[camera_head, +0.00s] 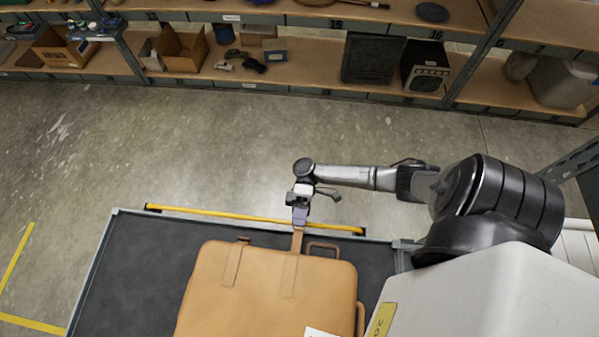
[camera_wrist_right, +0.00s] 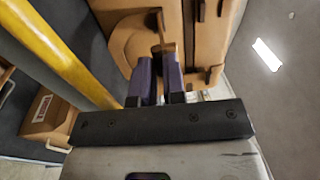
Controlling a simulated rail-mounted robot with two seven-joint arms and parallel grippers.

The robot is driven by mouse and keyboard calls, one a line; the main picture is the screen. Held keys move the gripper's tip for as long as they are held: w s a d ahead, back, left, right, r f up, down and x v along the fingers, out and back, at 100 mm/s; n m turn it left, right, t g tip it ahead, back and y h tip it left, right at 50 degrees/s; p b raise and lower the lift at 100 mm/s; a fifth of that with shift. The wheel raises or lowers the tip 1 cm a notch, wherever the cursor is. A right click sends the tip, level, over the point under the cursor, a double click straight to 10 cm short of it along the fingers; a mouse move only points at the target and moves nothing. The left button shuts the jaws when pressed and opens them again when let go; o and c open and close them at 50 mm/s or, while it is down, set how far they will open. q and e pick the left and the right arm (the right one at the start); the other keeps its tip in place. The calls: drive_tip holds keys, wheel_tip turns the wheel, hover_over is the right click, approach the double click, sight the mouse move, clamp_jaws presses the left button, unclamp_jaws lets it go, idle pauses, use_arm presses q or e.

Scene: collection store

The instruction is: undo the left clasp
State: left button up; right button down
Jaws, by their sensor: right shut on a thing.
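A tan case (camera_head: 265,300) lies on a dark cart top, its strapped edge facing the yellow rail. Two strap clasps cross this edge. The picture-left strap (camera_head: 232,265) lies along the lid, its end at the edge. The picture-right strap (camera_head: 297,241) sticks out past the edge to my right gripper (camera_head: 299,222). In the wrist view, the purple fingers of my right gripper (camera_wrist_right: 160,65) are closed around a tan strap end (camera_wrist_right: 164,47). Whether its fastening is loose is hidden. My left gripper is not in view.
The case's handle (camera_head: 323,246) is close beside the held strap. A yellow rail (camera_head: 250,218) runs along the cart (camera_head: 130,270) edge. A pale box-like surface (camera_head: 470,300) fills the lower right. Shelves with goods stand beyond clear floor.

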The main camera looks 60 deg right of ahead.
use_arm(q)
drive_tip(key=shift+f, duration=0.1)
use_arm(e)
drive_tip(key=shift+s+a+f, duration=0.2)
drive_tip(key=shift+s+f, duration=0.05)
drive_tip(key=shift+f, duration=0.2)
drive_tip(key=c, duration=1.6)
unclamp_jaws()
drive_tip(key=shift+c, duration=0.2)
drive_tip(key=shift+o, duration=0.9)
drive_tip(key=shift+a, duration=0.2)
use_arm(q)
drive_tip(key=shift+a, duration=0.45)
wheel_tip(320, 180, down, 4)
drive_tip(key=b, duration=0.4)
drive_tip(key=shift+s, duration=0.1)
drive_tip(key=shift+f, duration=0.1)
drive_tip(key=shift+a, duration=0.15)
use_arm(e)
drive_tip(key=r+v, duration=0.1)
drive_tip(key=v, duration=1.3)
drive_tip(key=shift+f, duration=0.35)
